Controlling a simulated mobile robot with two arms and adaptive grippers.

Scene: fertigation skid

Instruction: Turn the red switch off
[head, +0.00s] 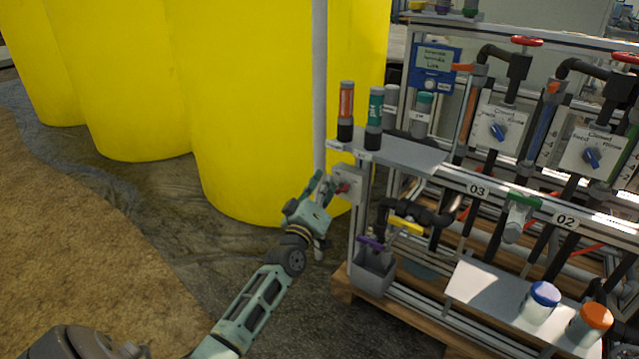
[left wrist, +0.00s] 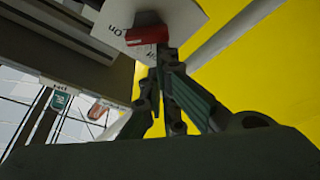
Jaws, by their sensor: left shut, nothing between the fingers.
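The red switch (head: 343,187) sits on a pale plate (head: 349,180) at the left end of the skid frame. In the left wrist view the red switch (left wrist: 147,35) shows close up on the white plate (left wrist: 185,18), with the letters "On" readable beside it. My left gripper (head: 322,184) is shut and empty, with its fingertips at the switch. In the left wrist view its fingertips (left wrist: 166,52) are right by the red switch's lower edge; I cannot tell whether they touch it. My right gripper is not in view.
Red and teal tubes (head: 375,115) stand on a grey shelf (head: 410,155) above the switch. A grey open box (head: 372,276) hangs below it. Large yellow tanks (head: 255,100) stand behind my left arm. Blue and orange lidded jars (head: 541,300) stand on the lower right shelf.

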